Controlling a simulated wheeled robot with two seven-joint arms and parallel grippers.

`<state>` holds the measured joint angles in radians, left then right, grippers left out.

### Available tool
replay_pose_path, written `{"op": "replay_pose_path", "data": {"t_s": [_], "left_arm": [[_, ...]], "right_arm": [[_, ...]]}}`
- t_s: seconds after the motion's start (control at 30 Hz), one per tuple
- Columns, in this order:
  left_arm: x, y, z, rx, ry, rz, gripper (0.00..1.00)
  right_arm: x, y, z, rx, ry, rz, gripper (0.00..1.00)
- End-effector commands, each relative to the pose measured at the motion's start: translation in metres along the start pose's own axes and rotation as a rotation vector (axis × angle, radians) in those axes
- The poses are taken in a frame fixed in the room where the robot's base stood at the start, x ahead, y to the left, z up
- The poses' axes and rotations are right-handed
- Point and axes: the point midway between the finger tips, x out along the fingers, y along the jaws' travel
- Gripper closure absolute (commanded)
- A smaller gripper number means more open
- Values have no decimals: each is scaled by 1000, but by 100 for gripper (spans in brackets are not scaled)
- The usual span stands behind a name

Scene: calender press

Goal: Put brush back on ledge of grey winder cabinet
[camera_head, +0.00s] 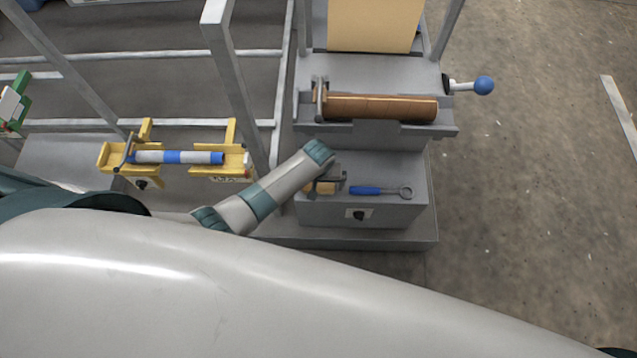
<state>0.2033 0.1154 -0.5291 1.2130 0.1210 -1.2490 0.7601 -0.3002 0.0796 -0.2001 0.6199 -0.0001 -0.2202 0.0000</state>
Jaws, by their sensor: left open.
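The grey winder cabinet (345,72) stands at upper centre, with a lower grey ledge (385,173) at its front. A small tan block (321,188), perhaps the brush, is at the left part of the ledge. My left gripper (327,184) is open, right at this block and partly covering it; I cannot tell whether they touch. The block appears to rest on the ledge, but its underside is hidden. My right gripper is not in view.
A blue-handled ring tool (370,190) lies on the ledge just right of my gripper. A copper-brown roll (380,107) lies above it. A blue-ball crank (483,85) sticks out right. A yellow stand (116,157) with a blue-and-white roll (180,157) is left, behind metal posts.

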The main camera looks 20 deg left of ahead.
Motion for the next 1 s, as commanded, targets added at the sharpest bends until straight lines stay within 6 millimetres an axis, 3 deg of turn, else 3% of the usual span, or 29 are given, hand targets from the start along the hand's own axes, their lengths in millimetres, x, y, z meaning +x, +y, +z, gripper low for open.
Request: {"op": "replay_pose_path", "data": {"t_s": [0.23, 0.7, 1.0], "left_arm": [[-16, 0, 0, 0, 1, 1, 0], [-69, 0, 0, 1, 1, 1, 0], [-77, 0, 0, 0, 0, 0, 0]], "right_arm": [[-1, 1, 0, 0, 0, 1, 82], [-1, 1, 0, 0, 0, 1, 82], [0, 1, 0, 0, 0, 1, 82]]}}
